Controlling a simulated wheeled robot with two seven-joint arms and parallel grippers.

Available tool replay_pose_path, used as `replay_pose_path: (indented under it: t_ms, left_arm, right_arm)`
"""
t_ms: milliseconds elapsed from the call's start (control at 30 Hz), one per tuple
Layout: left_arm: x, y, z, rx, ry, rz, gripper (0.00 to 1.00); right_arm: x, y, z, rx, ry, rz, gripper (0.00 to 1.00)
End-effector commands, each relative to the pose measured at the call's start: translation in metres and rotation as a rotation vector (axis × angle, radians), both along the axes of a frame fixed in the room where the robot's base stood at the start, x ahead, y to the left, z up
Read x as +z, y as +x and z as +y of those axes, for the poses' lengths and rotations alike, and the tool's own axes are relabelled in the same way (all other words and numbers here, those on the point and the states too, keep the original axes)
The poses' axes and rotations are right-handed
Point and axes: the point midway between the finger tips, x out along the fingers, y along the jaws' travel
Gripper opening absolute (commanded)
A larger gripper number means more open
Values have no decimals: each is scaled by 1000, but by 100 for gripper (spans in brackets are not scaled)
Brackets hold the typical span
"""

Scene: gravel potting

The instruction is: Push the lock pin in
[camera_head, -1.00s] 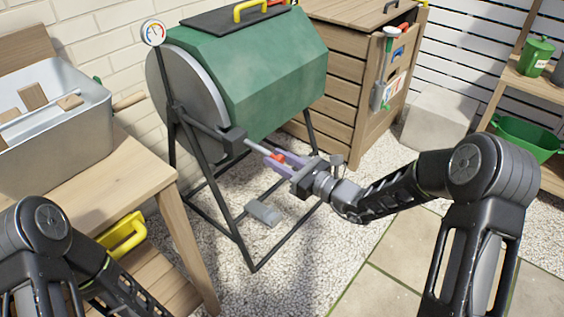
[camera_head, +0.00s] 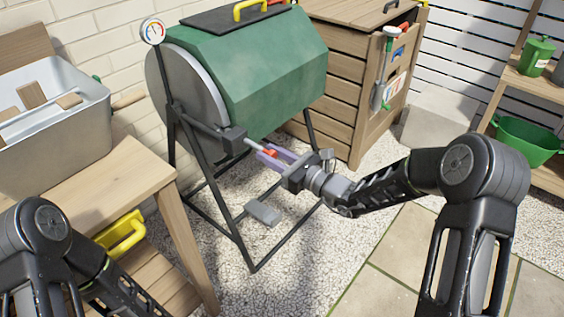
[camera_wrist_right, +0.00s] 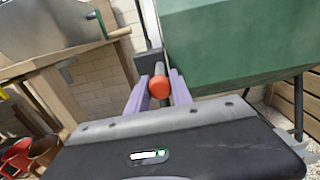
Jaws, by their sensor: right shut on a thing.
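The lock pin is a grey metal rod (camera_head: 252,145) with a red knob (camera_head: 268,153). The rod enters a dark block (camera_head: 232,139) on the black stand of the green drum (camera_head: 262,85). A short length of rod shows between block and knob. My right gripper (camera_head: 272,155) has its purple fingers on either side of the knob and is shut on it. In the right wrist view the red knob (camera_wrist_right: 159,88) sits between the fingers, in line with the dark block (camera_wrist_right: 149,62). My left arm shows at lower left, but its gripper is out of view.
A wooden table (camera_head: 125,172) with a grey tub (camera_head: 62,150) stands at left, near the drum stand (camera_head: 228,220). A wooden crate box (camera_head: 345,75) is behind the drum. A grey pedal-like block (camera_head: 262,213) hangs low by the stand. Gravel lies open to the right.

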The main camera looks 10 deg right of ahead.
Motion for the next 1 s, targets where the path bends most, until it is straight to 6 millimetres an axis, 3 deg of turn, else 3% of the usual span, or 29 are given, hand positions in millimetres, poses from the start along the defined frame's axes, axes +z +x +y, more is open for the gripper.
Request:
replay_pose_path:
  t_ms: [700,733,1000]
  left_arm:
    - [-9,0,0,0,0,0,46]
    - [-9,0,0,0,0,0,46]
    - [-8,0,0,0,0,0,46]
  right_arm:
    - [0,22,19,0,1,0,0]
    - [0,23,19,0,0,0,27]
    - [0,22,18,0,0,0,50]
